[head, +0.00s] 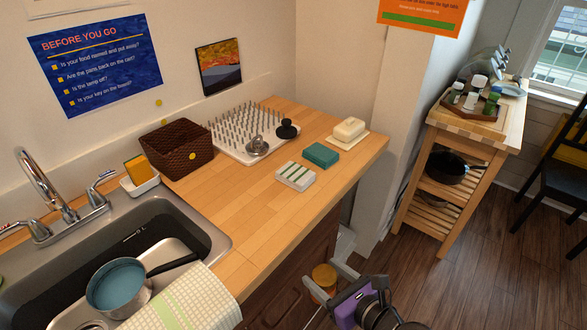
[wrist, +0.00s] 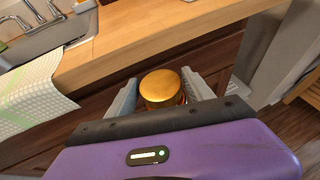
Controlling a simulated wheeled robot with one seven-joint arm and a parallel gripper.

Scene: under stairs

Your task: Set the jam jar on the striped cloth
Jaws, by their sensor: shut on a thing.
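The jam jar, with a gold lid (wrist: 161,87), is between the two fingers of my gripper (wrist: 160,90) in the wrist view. In the head view the jar (head: 323,275) shows low at the bottom, and my gripper (head: 325,283) is shut on it. The jar is in front of the counter's front edge, over the floor side, and its lower part is hidden. The striped cloth (head: 295,176) is a folded white cloth with green stripes, lying flat on the wooden counter with nothing on it. My gripper is apart from it.
A folded teal cloth (head: 321,155) lies behind the striped one, with a white butter dish (head: 349,131) farther back. A drying rack (head: 229,147), wicker basket (head: 166,145) and sink (head: 214,236) are to the left. A checked towel (head: 190,303) hangs at the sink. Bare counter (head: 225,205) lies left of the cloth.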

